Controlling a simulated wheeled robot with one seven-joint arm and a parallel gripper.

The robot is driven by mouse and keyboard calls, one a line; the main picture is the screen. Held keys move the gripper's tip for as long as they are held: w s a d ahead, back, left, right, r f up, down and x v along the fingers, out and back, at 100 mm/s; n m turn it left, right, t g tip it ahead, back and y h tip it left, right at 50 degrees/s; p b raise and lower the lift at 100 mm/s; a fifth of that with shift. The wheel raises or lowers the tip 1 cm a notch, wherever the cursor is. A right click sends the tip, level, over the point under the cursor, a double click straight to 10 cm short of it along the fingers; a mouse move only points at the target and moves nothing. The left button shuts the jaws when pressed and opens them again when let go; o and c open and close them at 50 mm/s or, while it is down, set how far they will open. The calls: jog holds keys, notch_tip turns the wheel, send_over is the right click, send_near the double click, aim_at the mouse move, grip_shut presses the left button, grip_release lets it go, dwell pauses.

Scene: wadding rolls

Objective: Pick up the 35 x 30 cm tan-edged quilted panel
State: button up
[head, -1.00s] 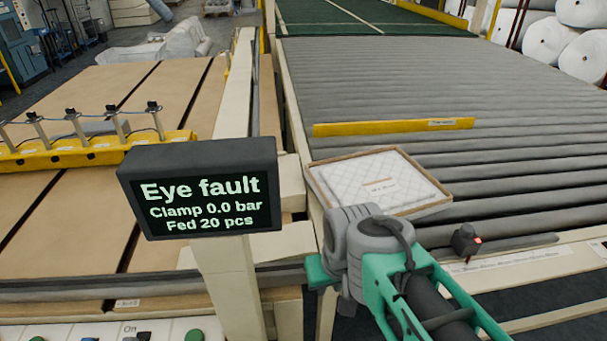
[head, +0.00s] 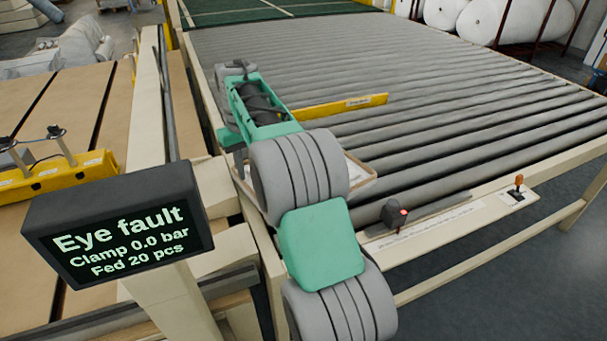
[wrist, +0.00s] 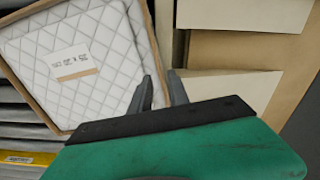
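The tan-edged quilted panel (wrist: 95,35) fills the upper left of the wrist view, white with a diamond pattern and a paper size label. In the head view a corner of the panel (head: 362,181) shows on the rollers; my arm hides most of it. My gripper (wrist: 158,90) is open and empty. In the wrist view its two fingers appear on either side of the panel's right tan edge, one in front of the white quilting, one beyond the edge. I cannot tell how far above the panel they are.
A yellow bar (head: 340,106) lies across the roller bed (head: 470,90) behind the panel. A fault display (head: 120,230) stands at the lower left. Cream frame beams (head: 148,110) run left of the rollers.

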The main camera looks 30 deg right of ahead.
aim_at(252, 190)
jog(key=f, duration=0.3)
jog(key=f+p, duration=0.1)
jog(key=f, duration=0.2)
jog(key=shift+d+f, duration=0.2)
jog(key=shift+f, duration=0.1)
grip_shut()
